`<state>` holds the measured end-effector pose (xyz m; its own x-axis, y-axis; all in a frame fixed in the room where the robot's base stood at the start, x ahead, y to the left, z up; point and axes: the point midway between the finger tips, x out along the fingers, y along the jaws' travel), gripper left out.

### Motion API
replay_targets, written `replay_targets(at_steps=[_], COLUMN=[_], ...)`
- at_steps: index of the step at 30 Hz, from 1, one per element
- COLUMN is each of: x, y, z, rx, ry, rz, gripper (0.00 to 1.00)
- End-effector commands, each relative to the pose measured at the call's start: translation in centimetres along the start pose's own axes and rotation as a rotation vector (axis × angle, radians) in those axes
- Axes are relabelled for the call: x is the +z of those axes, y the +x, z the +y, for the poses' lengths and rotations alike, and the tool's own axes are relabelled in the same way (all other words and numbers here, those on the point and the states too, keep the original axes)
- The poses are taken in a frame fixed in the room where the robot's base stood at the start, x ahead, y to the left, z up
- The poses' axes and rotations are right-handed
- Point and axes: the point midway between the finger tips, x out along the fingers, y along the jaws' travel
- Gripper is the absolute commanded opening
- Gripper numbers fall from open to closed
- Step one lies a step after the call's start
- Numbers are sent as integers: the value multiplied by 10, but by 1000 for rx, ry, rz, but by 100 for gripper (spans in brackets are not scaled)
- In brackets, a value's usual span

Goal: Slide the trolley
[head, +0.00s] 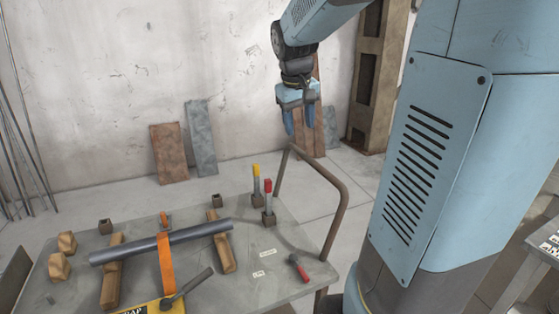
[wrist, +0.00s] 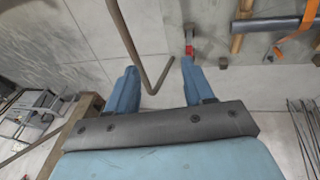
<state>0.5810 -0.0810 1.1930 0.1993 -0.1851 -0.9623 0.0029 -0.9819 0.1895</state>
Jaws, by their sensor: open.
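The trolley is a low cart with a flat grey deck (head: 240,285) and a brown tubular push handle (head: 345,205) rising at its right end. My gripper (head: 300,128) is open and empty, pointing down above the far part of the handle and apart from it in the head view. In the wrist view, my gripper's two blue fingers (wrist: 158,72) are spread. The handle (wrist: 128,45) shows bent in the gap between them, seemingly beyond the fingertips; its exact distance is unclear. The trolley's wheels are hidden.
The deck carries a dark pipe (head: 195,238) on wooden blocks, an orange strap (head: 166,265), a red-handled tool (head: 299,268) and upright yellow and red-topped tools. Boards (head: 170,153) lean on the back wall. Open floor (head: 240,190) lies behind the trolley.

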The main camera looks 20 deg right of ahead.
Motion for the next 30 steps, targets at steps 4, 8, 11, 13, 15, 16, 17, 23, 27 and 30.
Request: replay_targets(at_steps=[4,8,11,13,15,16,17,23,27,30], x=[-37,-64,-81,-89,-95,-98,-99,-103,-100,-96], y=[29,56,75,87,96,99,102,114,129,145], z=[27,50,66,75,82,85,87,93,94,93], rx=[10,11,9,8,6,5,4,2,3,2], ry=[-9,-17,-22,-24,-27,-27,-27,-29,-30,-30], rz=[-65,-115,-146,-165,-178,-182,-185,-197,-197,-198], gripper=[52,52,52,52,52,52,52,52,52,52])
